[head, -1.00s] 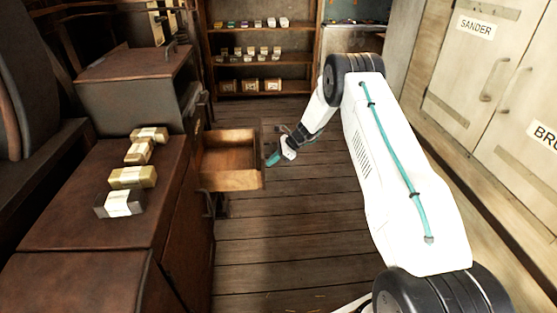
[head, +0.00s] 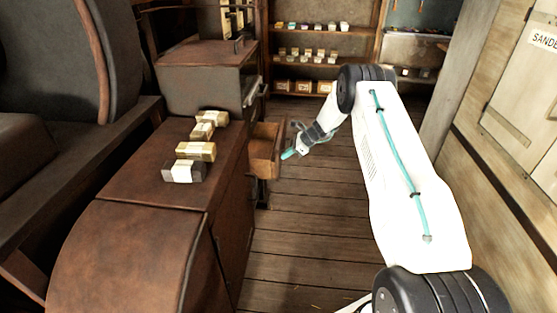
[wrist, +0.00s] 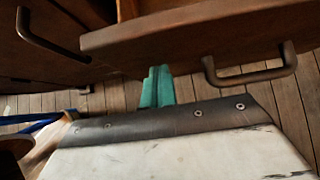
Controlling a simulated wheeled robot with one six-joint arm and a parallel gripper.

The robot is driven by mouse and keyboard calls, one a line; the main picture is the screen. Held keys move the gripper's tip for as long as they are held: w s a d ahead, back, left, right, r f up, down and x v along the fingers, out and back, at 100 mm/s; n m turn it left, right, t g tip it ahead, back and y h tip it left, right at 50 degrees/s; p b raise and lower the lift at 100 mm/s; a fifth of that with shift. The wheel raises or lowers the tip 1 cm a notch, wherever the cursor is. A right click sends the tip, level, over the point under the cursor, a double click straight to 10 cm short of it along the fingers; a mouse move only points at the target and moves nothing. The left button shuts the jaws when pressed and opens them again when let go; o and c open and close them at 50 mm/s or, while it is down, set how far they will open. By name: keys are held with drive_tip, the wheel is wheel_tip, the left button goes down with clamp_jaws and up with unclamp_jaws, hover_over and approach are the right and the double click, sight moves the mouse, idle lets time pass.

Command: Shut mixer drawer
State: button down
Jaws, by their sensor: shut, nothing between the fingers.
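The wooden drawer (head: 265,152) sticks partly out of the right side of the brown cabinet (head: 150,180) in the head view. In the wrist view its front panel (wrist: 200,30) runs across the top, with a dark bar handle (wrist: 250,72) on the right. My gripper (head: 288,154) is shut and empty, just outside the drawer front. Its teal fingertips (wrist: 156,85) in the wrist view meet the lower edge of the panel, left of the handle. I cannot tell for certain whether they press on it.
Several wrapped blocks (head: 196,150) lie on the cabinet top. A grey-sided box (head: 205,88) stands behind them. Shelves (head: 312,68) with small goods are at the back, and pale cupboard doors (head: 530,100) stand on the right. The plank floor (head: 310,230) is clear.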

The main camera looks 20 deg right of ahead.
drive_tip(key=w+a, duration=0.6)
drive_tip(key=a, duration=0.4)
drive_tip(key=shift+w, duration=0.15)
drive_tip(key=shift+a+r, duration=0.1)
drive_tip(key=shift+a, duration=0.2)
drive_tip(key=s+d+r, duration=0.6)
drive_tip(key=d, duration=0.4)
drive_tip(key=shift+d+r, duration=0.2)
drive_tip(key=shift+r, duration=0.2)
